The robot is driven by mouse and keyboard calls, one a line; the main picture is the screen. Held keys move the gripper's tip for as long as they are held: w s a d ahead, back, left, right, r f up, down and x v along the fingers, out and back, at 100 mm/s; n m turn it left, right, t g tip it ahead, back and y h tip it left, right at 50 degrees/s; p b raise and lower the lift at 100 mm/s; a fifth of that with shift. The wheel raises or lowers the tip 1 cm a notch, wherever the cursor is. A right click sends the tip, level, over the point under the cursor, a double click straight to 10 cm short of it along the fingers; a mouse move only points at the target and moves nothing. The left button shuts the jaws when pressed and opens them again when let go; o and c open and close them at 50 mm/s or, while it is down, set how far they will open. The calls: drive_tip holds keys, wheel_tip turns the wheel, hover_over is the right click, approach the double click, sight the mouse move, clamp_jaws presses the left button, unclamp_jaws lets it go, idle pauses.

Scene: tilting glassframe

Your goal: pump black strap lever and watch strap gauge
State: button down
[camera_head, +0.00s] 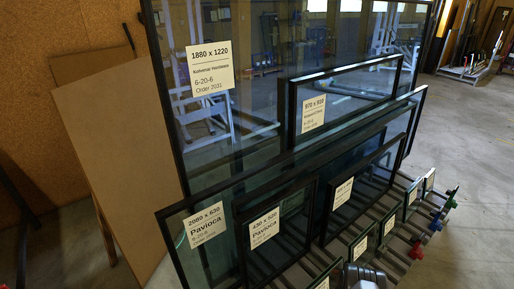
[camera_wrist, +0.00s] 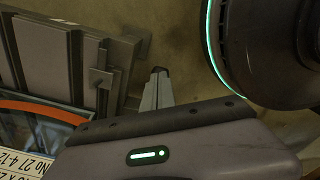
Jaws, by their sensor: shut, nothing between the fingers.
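My gripper (camera_wrist: 159,73) shows in the wrist view as narrow grey fingers with a dark tip, shut and empty. It points up beside a dark grey rack frame (camera_wrist: 62,50), apart from the small plate bracket (camera_wrist: 101,84) on that frame. I cannot make out the black strap lever or the strap gauge for certain in either view. In the head view, small red (camera_head: 416,251), blue (camera_head: 436,224) and green (camera_head: 450,201) parts sit at the rack's right ends. I cannot tell whether any belongs to a strap.
Labelled glass panes lean on the rack, including a large pane (camera_head: 250,100) and a smaller pane (camera_head: 345,92). A brown board (camera_head: 115,140) leans at the left. Open concrete floor (camera_head: 475,150) lies at the right. A pane edge with a label (camera_wrist: 20,158) is close in the wrist view.

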drive_tip(key=shift+f, duration=1.1)
wheel_tip(320, 180, up, 10)
drive_tip(key=p, duration=0.7)
